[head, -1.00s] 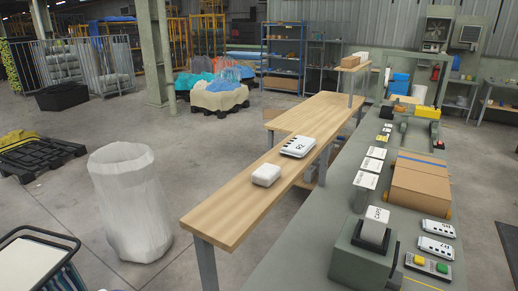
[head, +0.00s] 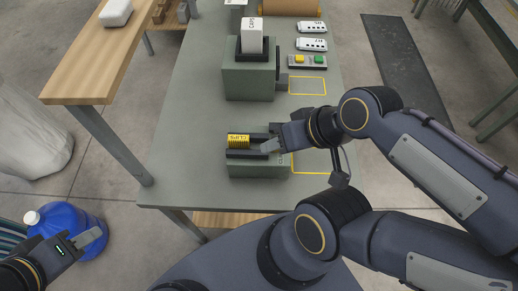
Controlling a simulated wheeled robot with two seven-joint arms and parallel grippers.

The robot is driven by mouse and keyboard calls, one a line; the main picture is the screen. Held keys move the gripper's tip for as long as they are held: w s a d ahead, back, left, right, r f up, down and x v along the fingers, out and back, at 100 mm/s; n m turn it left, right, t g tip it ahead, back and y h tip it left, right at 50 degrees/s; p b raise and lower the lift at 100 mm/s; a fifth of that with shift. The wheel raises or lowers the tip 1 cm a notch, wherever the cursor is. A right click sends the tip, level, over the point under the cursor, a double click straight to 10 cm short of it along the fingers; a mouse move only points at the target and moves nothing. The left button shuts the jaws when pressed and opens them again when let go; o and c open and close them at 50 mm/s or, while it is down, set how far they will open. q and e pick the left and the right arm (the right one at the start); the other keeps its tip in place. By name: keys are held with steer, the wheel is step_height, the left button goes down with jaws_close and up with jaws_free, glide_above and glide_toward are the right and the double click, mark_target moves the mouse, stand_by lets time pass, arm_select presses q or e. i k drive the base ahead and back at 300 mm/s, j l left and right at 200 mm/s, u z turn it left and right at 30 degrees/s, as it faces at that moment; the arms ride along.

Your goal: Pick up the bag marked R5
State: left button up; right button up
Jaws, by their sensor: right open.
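Two white bags with dark markings lie at the top of the grey bench, the far bag (head: 312,27) above the near bag (head: 312,44). Their marks are too small to read surely, so I cannot tell whether one is R5.
A button box (head: 307,62) lies below the bags. Yellow outlines mark bare bench at right. A wooden table (head: 95,72) carries a white packet (head: 116,12). The blue jug (head: 72,225) stands at lower left.

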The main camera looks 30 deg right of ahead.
mark_target(303, 27)
steer(key=k+z, duration=0.15)
steer(key=z, duration=3.2)
steer(key=i+l, duration=0.3)
steer(key=l, duration=0.2)
steer(key=i+l, duration=0.35)
steer(key=l, duration=0.15)
steer(key=i+l, duration=0.3)
steer(key=l, duration=0.2)
steer(key=i+u, duration=0.35)
steer(key=i, duration=0.15)
steer(key=i+l+u, duration=0.35)
steer(key=i+j+u, duration=0.25)
steer(key=i+u, duration=0.15)
steer(key=i+j+u, duration=0.1)
steer(key=i+u, duration=0.65)
steer(key=i+l+u, duration=0.15)
steer(key=i+u, duration=0.25)
